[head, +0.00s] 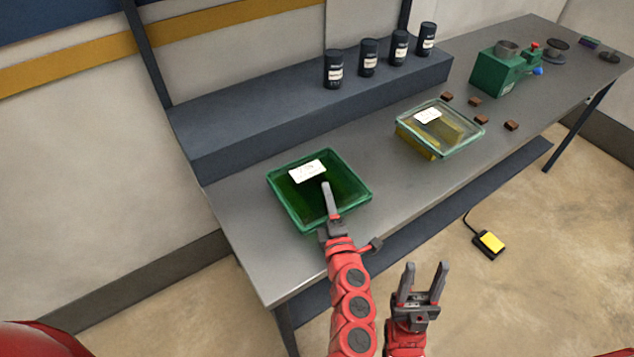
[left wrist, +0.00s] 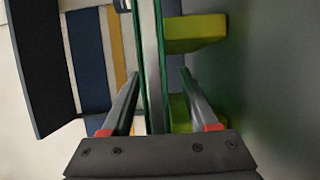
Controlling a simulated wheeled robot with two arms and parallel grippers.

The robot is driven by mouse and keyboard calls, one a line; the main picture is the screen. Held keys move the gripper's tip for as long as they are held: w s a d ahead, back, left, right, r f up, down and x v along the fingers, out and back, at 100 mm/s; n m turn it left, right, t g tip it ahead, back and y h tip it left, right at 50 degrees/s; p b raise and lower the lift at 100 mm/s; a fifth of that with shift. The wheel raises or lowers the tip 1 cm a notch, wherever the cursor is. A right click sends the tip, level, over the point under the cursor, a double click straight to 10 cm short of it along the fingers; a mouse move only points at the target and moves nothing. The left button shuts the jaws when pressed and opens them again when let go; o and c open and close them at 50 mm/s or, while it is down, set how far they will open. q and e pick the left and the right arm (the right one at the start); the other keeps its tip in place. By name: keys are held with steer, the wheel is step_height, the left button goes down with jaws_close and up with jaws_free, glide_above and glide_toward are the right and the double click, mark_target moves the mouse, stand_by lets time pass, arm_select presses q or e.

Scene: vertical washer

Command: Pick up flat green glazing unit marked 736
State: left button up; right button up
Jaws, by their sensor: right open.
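The flat green glazing unit (head: 345,179) lies near the table's left end, with a white label (head: 308,171) on its top; the label's number is too small to read. My left gripper (head: 331,205) is at the unit's front edge, hiding part of it. In the left wrist view, the unit's edge (left wrist: 151,60) runs between the two open fingers of my left gripper (left wrist: 160,95), with gaps on both sides. Yellow-green blocks (left wrist: 196,30) sit between the unit and the table. My right gripper (head: 425,280) is open and empty in front of the table.
A second, clear glazing unit (head: 462,130) rests on yellow blocks further right on the grey table (head: 385,205). Small brown blocks (head: 511,125) and a green device (head: 500,72) stand beyond. Dark canisters (head: 333,69) stand on the raised shelf (head: 240,118) behind.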

arm_select(q)
steer(key=shift+s+d+r, duration=0.1)
steer(key=shift+s+r, duration=0.15)
steer(key=shift+s, duration=0.15)
steer(key=shift+c, duration=1.1)
steer(key=shift+s, duration=0.15)
steer(key=shift+c, duration=1.2)
steer(key=shift+w+f, duration=0.2)
steer(key=shift+w, duration=0.15)
jaws_close()
steer(key=shift+r, duration=0.1)
